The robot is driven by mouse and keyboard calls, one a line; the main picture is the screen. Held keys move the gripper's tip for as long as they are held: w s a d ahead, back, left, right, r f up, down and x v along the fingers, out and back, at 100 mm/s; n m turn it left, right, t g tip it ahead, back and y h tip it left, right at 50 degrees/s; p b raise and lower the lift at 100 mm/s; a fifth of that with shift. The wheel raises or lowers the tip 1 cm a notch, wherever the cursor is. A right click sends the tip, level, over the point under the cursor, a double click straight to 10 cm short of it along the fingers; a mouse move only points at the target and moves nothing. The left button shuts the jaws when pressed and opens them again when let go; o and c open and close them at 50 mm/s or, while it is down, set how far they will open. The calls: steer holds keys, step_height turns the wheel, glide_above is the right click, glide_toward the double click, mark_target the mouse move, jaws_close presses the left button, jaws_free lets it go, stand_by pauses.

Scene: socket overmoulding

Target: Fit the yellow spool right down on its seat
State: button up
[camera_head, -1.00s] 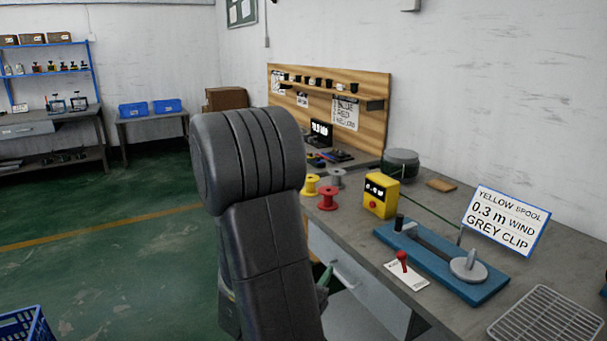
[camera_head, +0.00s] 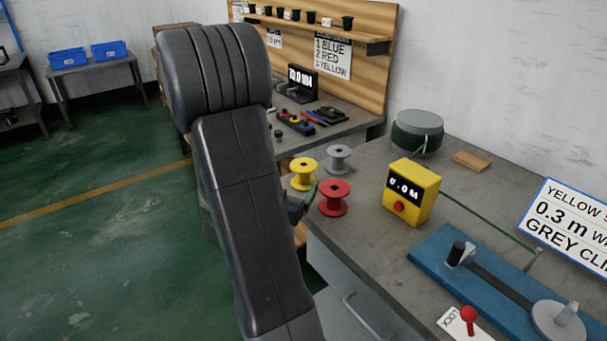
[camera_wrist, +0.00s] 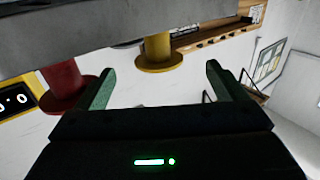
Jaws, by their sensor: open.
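The yellow spool (camera_head: 303,174) stands upright on the near-left corner of the grey bench, beside a red spool (camera_head: 334,198) and a grey spool (camera_head: 338,158). In the wrist view, which is upside down, the yellow spool (camera_wrist: 158,55) shows beyond and between my fingers, with the red spool (camera_wrist: 65,82) at the left. My gripper (camera_wrist: 157,80) is open and empty. A blue fixture (camera_head: 430,262) carries a black post (camera_head: 458,252) and a grey disc (camera_head: 560,322).
A yellow meter box (camera_head: 411,192) stands right of the spools, with a green cord running right from it. A green-wound drum (camera_head: 417,133) and wooden block (camera_head: 471,161) stand behind. A sign (camera_head: 570,225) reads yellow spool, 0.3 m. A red lever (camera_head: 468,318) stands before the fixture.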

mark_target(304, 168)
steer(key=x, duration=0.9)
steer(key=shift+s+d+r, duration=0.15)
steer(key=c, duration=1.1)
